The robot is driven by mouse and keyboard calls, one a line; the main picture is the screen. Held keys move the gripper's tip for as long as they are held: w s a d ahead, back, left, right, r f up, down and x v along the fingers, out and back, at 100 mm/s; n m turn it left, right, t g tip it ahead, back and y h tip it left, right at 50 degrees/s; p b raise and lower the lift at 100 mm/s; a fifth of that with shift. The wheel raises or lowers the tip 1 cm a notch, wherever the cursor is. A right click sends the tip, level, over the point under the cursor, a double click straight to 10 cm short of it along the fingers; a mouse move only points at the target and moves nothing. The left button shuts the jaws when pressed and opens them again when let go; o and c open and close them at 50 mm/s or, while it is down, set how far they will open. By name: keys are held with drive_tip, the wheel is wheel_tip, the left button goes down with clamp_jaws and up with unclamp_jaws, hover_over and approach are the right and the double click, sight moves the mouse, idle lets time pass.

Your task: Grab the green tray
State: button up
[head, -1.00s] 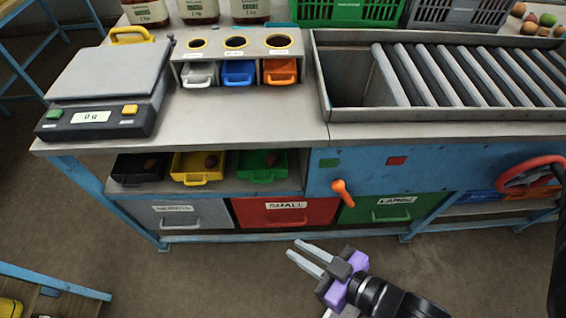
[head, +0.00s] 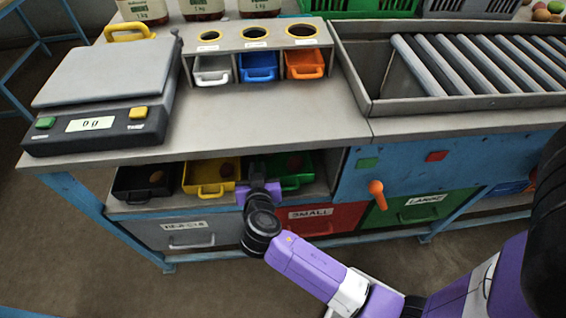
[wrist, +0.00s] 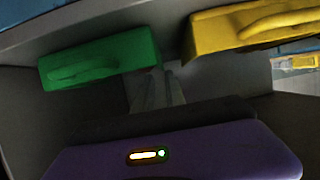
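The green tray (head: 291,180) sits on the shelf under the worktop, right of the yellow tray, with a dark round item in it. It also shows at upper left in the wrist view (wrist: 100,60). My gripper (head: 259,176) is at the shelf front, near the green tray's left side and its handle. In the wrist view my fingers (wrist: 158,92) point into the space between the green and yellow trays. They look slightly apart, with nothing between them. My wrist hides part of the shelf front in the head view.
The yellow tray (head: 211,176) is close on the left, with a black tray (head: 143,184) beyond it. The worktop (head: 270,125) overhangs the shelf. Grey, red (head: 318,219) and green (head: 420,209) drawers are below. An orange lever (head: 377,193) projects at right.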

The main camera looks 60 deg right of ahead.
drive_tip(key=x, duration=0.7)
drive_tip(key=shift+w+f, duration=0.1)
drive_tip(key=shift+f, duration=0.25)
drive_tip(key=shift+c, duration=0.3)
clamp_jaws()
idle(0.8)
